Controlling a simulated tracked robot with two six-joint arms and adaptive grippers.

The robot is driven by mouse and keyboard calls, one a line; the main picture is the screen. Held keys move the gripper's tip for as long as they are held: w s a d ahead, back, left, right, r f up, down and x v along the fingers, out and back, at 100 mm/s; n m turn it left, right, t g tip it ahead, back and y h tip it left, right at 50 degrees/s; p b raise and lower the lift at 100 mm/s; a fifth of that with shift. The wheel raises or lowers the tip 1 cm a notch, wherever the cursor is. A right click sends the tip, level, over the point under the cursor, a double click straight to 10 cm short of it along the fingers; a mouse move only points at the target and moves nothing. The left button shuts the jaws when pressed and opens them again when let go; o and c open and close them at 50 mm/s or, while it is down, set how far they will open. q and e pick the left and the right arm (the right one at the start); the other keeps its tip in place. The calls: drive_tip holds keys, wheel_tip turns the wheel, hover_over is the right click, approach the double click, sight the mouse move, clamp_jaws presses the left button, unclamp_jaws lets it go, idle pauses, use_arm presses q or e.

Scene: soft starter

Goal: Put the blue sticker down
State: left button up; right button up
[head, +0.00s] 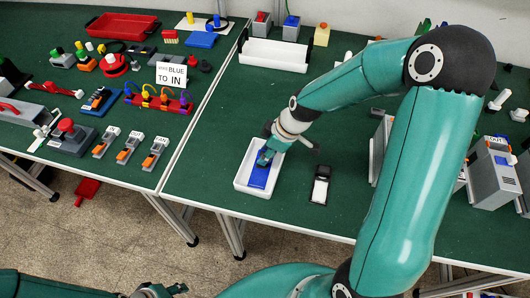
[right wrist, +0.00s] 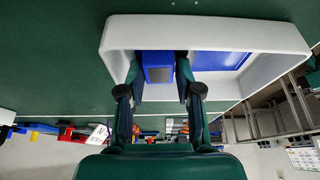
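The white tray (head: 241,180) stands near the front edge of the right table, with a flat blue piece (head: 259,176) inside it. My right gripper (head: 266,157) reaches down over the tray's far part.
A black-and-white device (head: 320,185) lies right of the tray. Grey boxes (head: 492,175) stand further right, behind my arm. A long white bin (head: 274,55) is at the back. The left table holds many parts and a sign (head: 171,75). Green surface is free around the tray.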

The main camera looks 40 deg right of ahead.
idle(0.3)
drive_tip(key=v, duration=1.2)
